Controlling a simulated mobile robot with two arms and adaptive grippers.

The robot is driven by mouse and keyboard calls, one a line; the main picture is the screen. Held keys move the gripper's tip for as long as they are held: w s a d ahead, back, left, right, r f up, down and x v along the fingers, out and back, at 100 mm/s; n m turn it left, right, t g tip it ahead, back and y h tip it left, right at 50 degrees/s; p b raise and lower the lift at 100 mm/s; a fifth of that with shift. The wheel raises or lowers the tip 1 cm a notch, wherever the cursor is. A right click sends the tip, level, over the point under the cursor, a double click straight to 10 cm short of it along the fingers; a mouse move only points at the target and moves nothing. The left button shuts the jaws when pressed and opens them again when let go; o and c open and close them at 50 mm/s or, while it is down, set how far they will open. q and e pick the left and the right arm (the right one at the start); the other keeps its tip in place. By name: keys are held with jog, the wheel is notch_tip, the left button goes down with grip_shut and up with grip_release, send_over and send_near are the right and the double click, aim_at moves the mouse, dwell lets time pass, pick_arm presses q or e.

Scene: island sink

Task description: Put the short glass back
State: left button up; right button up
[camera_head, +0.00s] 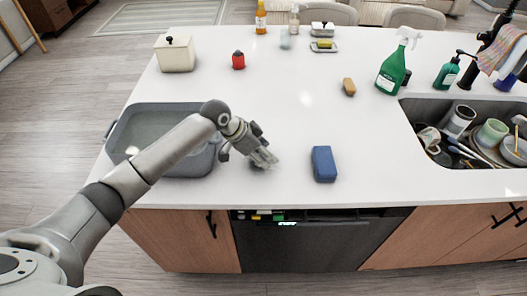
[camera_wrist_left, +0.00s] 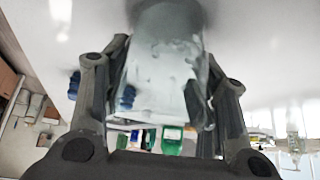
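The short glass (camera_wrist_left: 160,75) is clear and shows in the left wrist view between the two fingers of my left gripper (camera_wrist_left: 158,100). The fingers lie against both of its sides. In the head view my left gripper (camera_head: 264,158) is low over the white counter, between the grey basin and the blue sponge. The glass is hard to make out there, so I cannot tell whether it touches the counter. My right gripper is in neither view.
The grey basin (camera_head: 150,114) stands left of my gripper and the blue sponge (camera_head: 324,164) lies right. Dishes fill the sink (camera_head: 414,107) at right. Mid-counter is clear.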

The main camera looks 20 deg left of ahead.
pick_arm(q)
jog(key=o, duration=0.3)
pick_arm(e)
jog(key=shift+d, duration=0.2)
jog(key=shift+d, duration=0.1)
pick_arm(q)
jog(key=shift+r, duration=0.25)
jog(key=b+v, duration=0.2)
jog(key=v, duration=1)
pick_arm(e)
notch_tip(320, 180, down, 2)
pick_arm(q)
jog(key=shift+f, duration=0.1)
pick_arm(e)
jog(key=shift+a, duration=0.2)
